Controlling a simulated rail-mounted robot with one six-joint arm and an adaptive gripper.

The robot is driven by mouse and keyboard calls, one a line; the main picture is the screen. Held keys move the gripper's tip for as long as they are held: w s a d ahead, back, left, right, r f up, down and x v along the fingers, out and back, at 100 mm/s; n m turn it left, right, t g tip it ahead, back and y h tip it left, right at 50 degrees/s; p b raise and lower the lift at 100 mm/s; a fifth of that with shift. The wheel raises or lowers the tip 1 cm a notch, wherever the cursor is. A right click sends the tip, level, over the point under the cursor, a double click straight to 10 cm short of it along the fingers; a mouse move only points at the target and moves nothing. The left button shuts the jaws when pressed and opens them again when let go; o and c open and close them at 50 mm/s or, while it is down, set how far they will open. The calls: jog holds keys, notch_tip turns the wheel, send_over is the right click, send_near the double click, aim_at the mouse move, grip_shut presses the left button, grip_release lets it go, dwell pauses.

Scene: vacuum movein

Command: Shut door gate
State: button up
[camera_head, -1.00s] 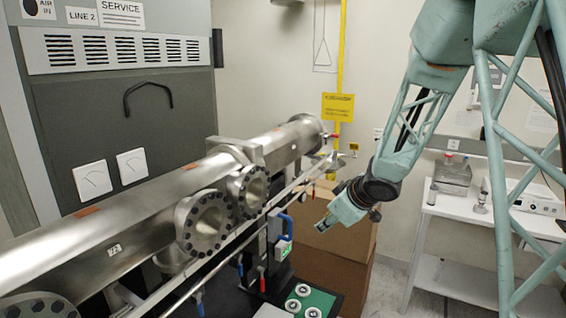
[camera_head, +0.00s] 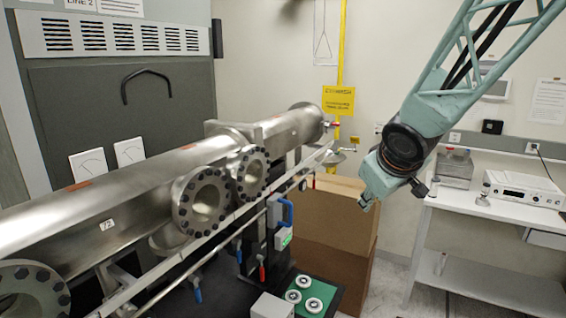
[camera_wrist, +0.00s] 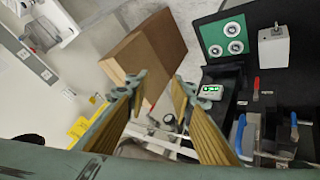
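I cannot tell for certain which part is the door gate. A long steel vacuum tube (camera_head: 110,195) with open round flanged ports (camera_head: 200,202) crosses the left half of the head view. Below it, a blue handle (camera_head: 287,210) stands beside a small unit with a green lit display (camera_head: 285,240). The blue handle (camera_wrist: 241,134) and display (camera_wrist: 210,91) also show at right in the wrist view. My gripper (camera_head: 368,204) hangs in the air right of the tube, apart from it. Its fingers (camera_wrist: 158,92) are spread with nothing between them.
Cardboard boxes (camera_head: 335,222) stand behind and below my gripper. A green plate (camera_head: 318,297) with round white parts lies low by the tube stand. A white bench (camera_head: 480,205) with instruments is at right. A yellow pole (camera_head: 342,50) with a sign rises behind.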

jog(key=s+d+m+g+h+b, duration=0.1)
jog(key=s+d+m+b, duration=0.15)
jog(key=s, duration=0.85)
jog(key=s+d+m+g+b, duration=0.1)
jog(key=s+b, duration=0.2)
jog(key=s, duration=0.7)
jog(key=s+a+f+m+g+y+b, duration=0.1)
jog(key=s+a+f+b, duration=0.1)
jog(key=s, duration=0.9)
jog(key=s+a+f+m+g+y+b, duration=0.1)
jog(key=s+a, duration=0.4)
jog(key=s, duration=0.7)
notch_tip(320, 180, down, 3)
jog(key=shift+s+r+b, duration=0.1)
jog(key=shift+s+b, duration=0.2)
jog(key=shift+b, duration=0.6)
jog(key=shift+r, duration=0.15)
notch_tip(320, 180, up, 21)
jog(key=p, duration=2.1)
jog(key=shift+p, duration=0.35)
jog(key=shift+r, duration=0.25)
jog(key=shift+a+r+p, duration=0.1)
jog(key=shift+r+p, duration=0.35)
jog(key=shift+p, duration=0.15)
